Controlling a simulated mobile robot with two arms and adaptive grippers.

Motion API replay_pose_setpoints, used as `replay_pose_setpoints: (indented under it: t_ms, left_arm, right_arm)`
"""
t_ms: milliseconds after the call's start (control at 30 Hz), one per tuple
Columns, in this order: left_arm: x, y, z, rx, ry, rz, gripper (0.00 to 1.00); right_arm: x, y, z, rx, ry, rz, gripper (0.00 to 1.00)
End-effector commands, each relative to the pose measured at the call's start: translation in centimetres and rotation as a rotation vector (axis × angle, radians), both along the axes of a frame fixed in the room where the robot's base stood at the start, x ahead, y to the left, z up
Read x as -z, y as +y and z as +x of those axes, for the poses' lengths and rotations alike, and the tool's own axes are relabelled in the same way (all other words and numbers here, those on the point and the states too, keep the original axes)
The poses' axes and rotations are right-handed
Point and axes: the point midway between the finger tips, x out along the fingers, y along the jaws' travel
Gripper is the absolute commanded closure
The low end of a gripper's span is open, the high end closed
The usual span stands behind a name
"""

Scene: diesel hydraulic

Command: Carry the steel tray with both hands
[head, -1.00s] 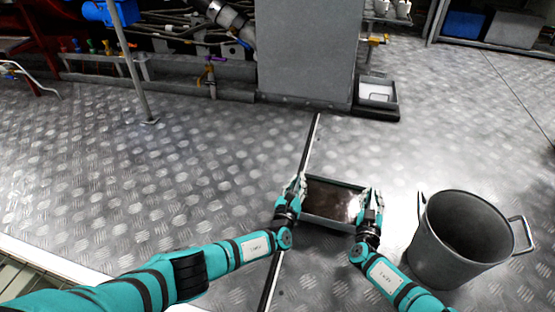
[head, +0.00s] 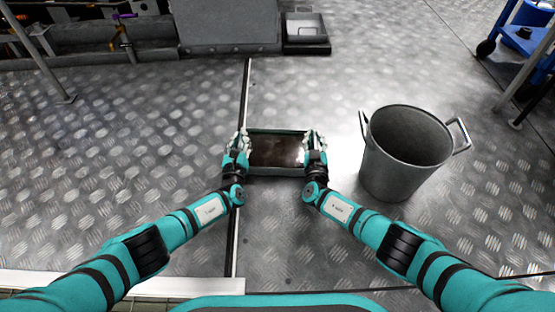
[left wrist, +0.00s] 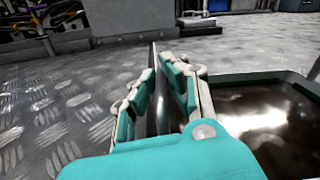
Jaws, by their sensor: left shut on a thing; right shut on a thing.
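The steel tray (head: 278,171) is a shallow rectangular tray with a grey-green rim and a dark brown, shiny inside. It is in the middle of the head view, and part of it shows at the right of the left wrist view (left wrist: 252,77). My left gripper (head: 243,139) is shut on the tray's left side. My right gripper (head: 313,140) is shut on its right side. In the left wrist view, my left gripper's fingers (left wrist: 158,98) stand beside the tray's left edge. The exact contact is hidden, and the tray's height above the floor is hard to tell.
A grey metal bucket (head: 392,165) with two handles stands on the floor right of the tray. A grey cabinet (head: 225,25) and a small shallow box (head: 304,30) are at the back. A blue cart (head: 525,38) is far right. The patterned metal floor at left is open.

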Motion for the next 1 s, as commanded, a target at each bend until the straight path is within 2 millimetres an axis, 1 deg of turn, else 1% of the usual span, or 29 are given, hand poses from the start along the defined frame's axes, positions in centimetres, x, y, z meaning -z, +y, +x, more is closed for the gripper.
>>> replay_pose_setpoints:
  t_ms: [33, 167, 200, 367, 733, 867, 1000]
  left_arm:
    - [-0.1, -0.9, -0.1, 0.015, -0.001, -0.004, 0.88]
    - [-0.1, -0.9, -0.1, 0.015, 0.000, -0.004, 0.71]
    - [-0.1, -0.9, -0.1, 0.015, 0.000, -0.004, 0.68]
    - [-0.1, -0.9, -0.1, 0.015, -0.001, -0.004, 0.68]
    - [0.0, -0.3, -0.1, 0.004, 0.000, -0.002, 0.68]
    - [0.1, -0.2, -0.8, 0.005, 0.002, -0.004, 0.68]
    - [0.1, 0.0, -2.2, 0.004, 0.001, -0.004, 0.68]
  right_arm:
    - [-0.1, 0.9, 0.0, -0.015, -0.001, 0.004, 0.88]
    - [-0.1, 0.9, -0.1, -0.015, 0.000, 0.004, 0.71]
    - [-0.1, 0.9, -0.1, -0.015, 0.000, 0.004, 0.68]
    - [-0.1, 0.9, -0.1, -0.016, 0.000, 0.004, 0.68]
    - [0.0, 0.3, 0.0, -0.004, 0.000, 0.001, 0.68]
    - [0.0, 0.2, 0.0, -0.003, 0.000, 0.001, 0.68]
    - [0.0, 0.1, 0.0, -0.002, 0.000, 0.001, 0.68]
